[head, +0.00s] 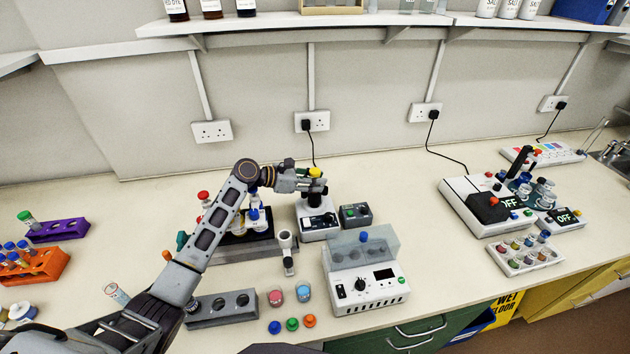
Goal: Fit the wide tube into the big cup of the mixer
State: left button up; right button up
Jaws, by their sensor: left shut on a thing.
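The mixer (322,228) is a small white and black device on the bench, left of the picture's middle at the back. Its dark cup (317,199) stands on top. My left gripper (313,183) is shut on the wide tube (315,172), whose yellow cap shows just above the fingers. The tube is over the cup and looks about upright. The fingers hide most of its body, so I cannot tell whether its lower end is inside the cup. My right gripper is not in view.
A small dark box (355,215) stands right of the mixer. A white machine with a clear lid (365,280) is in front. A dark rack with bottles (235,237) is left, partly behind my arm. A black cord runs from the wall socket (312,121) behind the mixer.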

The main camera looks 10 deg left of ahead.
pick_arm(q)
jog(key=o, duration=1)
jog(key=shift+o, duration=0.2)
jog(key=shift+r, duration=5)
jog(key=shift+f, duration=0.1)
